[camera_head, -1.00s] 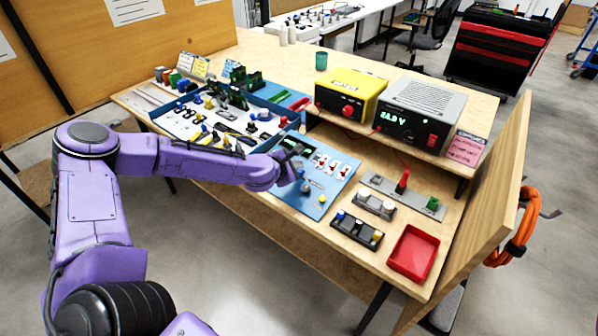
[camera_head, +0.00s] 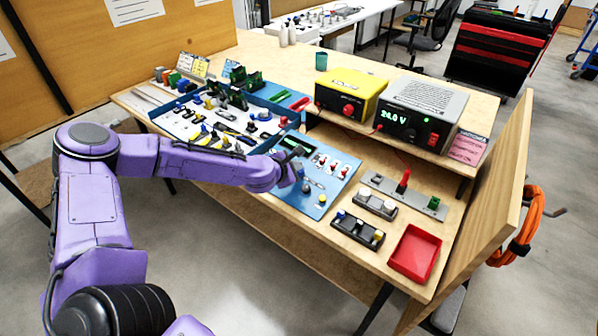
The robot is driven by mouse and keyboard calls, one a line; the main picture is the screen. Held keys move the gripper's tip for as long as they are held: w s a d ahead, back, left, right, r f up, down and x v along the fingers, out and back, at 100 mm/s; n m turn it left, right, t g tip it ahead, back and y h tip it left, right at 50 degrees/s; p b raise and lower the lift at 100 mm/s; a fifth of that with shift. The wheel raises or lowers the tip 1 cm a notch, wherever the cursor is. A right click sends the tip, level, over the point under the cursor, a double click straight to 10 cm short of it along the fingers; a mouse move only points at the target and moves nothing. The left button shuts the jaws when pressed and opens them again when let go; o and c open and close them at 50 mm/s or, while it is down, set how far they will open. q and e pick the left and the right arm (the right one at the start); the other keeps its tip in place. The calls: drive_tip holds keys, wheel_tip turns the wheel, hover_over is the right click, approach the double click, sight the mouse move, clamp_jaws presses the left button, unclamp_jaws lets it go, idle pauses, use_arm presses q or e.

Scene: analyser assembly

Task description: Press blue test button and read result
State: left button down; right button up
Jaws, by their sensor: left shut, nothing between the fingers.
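The analyser is a flat blue panel (camera_head: 316,207) on the front part of the bench. It has a dark display (camera_head: 300,146) at its upper left, red-and-white switches (camera_head: 335,167), a small yellow button (camera_head: 323,199) and a dark bluish knob or button (camera_head: 306,188). My left gripper (camera_head: 298,153) is shut and empty over the panel's left part, near the display. Its wrist hides that part of the panel. I cannot tell whether its fingertips touch anything, and no display text is readable. My right gripper is not in view.
A blue-rimmed tray (camera_head: 172,133) of parts lies left of the panel. A yellow box (camera_head: 350,90) and a grey power supply (camera_head: 425,107) reading about 24.0 V stand behind. Small black holders (camera_head: 357,230) and an empty red tray (camera_head: 415,252) lie to the right.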

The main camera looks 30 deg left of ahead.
use_arm(q)
drive_tip(key=shift+f+b, duration=0.3)
drive_tip(key=shift+f, duration=0.05)
drive_tip(key=shift+r, duration=0.15)
idle(0.4)
drive_tip(key=shift+s+r+p, duration=0.1)
drive_tip(key=shift+r+p, duration=0.55)
drive_tip(key=shift+p, duration=0.05)
drive_tip(key=r+p, duration=0.2)
drive_tip(key=s+r+p, duration=0.1)
drive_tip(key=r+p, duration=0.2)
drive_tip(key=shift+f, duration=0.1)
idle(0.4)
